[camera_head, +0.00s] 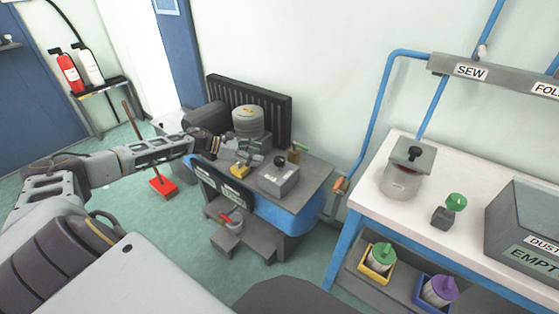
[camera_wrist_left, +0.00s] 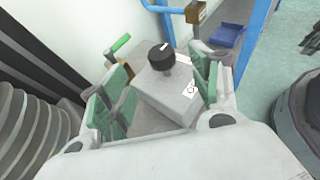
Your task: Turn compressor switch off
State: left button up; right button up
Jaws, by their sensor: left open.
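The compressor (camera_head: 270,207) has a blue tank and a grey top, and stands against the wall. A grey switch box (camera_head: 278,180) with a black round knob (camera_head: 280,161) sits on its top. In the left wrist view the black knob (camera_wrist_left: 161,57) stands on the light grey box (camera_wrist_left: 168,93), with a small white label on the box's side. My right gripper is not in view.
A green-handled lever (camera_wrist_left: 120,44) stands beside the box. A black finned radiator (camera_head: 268,103) and a ribbed cylinder (camera_head: 247,121) are behind. A white workbench (camera_head: 425,235) with a canister (camera_head: 402,178) stands right. Open floor (camera_head: 150,235) lies left.

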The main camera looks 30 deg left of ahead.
aim_at(278, 159)
pick_arm(q)
jog(key=shift+x, duration=4.35)
jog(key=shift+b+x, duration=0.3)
jog(key=shift+x, duration=0.45)
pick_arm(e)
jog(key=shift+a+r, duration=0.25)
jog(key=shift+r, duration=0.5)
pick_arm(q)
jog(key=shift+s, duration=0.1)
jog(key=c, duration=1)
jog(key=shift+c, duration=0.2)
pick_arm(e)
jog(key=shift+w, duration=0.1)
